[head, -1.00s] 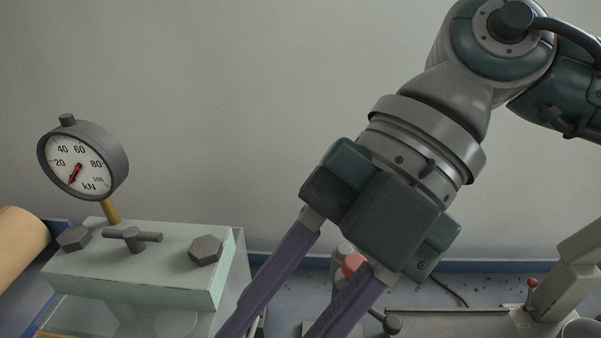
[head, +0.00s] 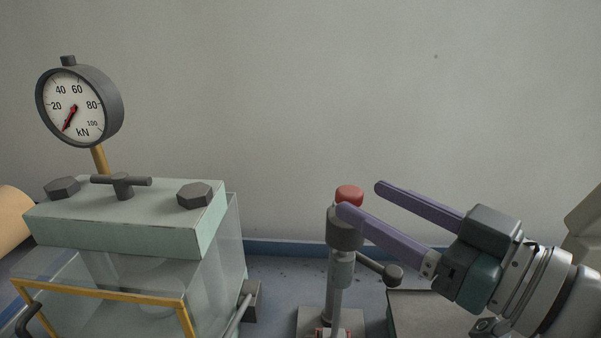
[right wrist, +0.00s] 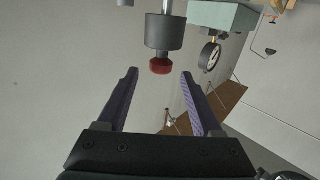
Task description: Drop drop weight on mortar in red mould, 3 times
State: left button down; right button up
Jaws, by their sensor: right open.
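The drop weight (head: 343,236) is a dark grey cylinder with a red knob (head: 349,193) on top, on an upright rod. In the right wrist view the weight (right wrist: 164,33) hangs upside down with its red knob (right wrist: 160,66) pointing into the gap between my fingers. My right gripper (head: 361,199) is open and empty, its purple fingers at about knob height; whether they touch it I cannot tell. The mortar is hidden. My left gripper is out of view.
A press with a pale green top block (head: 130,222), clear guards and a dial gauge (head: 80,105) stands at left. A dark side handle (head: 385,270) sticks out right of the rod. A tan cylinder (head: 12,218) lies at far left.

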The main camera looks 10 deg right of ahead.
aim_at(359, 197)
jog(key=shift+x, duration=2.15)
jog(key=shift+c, duration=0.4)
jog(key=shift+s, duration=0.1)
grip_shut()
